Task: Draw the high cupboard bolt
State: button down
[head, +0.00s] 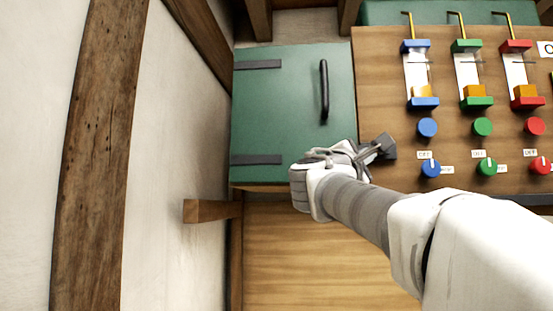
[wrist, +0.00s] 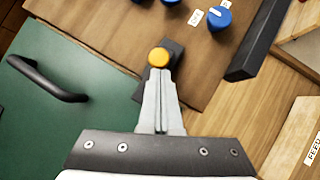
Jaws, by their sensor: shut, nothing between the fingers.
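The cupboard has a green door (head: 290,120) with a dark vertical handle (head: 324,89); both also show at the left of the wrist view, door (wrist: 60,110) and handle (wrist: 48,82). The bolt shows in the wrist view as a dark block (wrist: 176,52) with a round yellow knob (wrist: 158,57), at the seam between the door and the wooden panel. My gripper (wrist: 159,74) is shut and empty, its fingertips right at the knob. I cannot tell whether they touch it. In the head view my gripper (head: 366,152) covers the door's lower right corner and hides the knob.
A wooden panel (head: 450,142) right of the door carries blue, green and red gauges, buttons and dials; the blue dial (head: 431,168) is closest to my gripper. A wooden beam (head: 210,211) juts from the left wall. The space before the door's left part is clear.

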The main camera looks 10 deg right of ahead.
aim_at(387, 155)
jog(key=d, duration=0.2)
jog(key=s+d, duration=0.1)
jog(key=shift+s+d+b, duration=0.15)
jog(key=shift+d+b, duration=0.25)
jog(key=shift+f, duration=0.1)
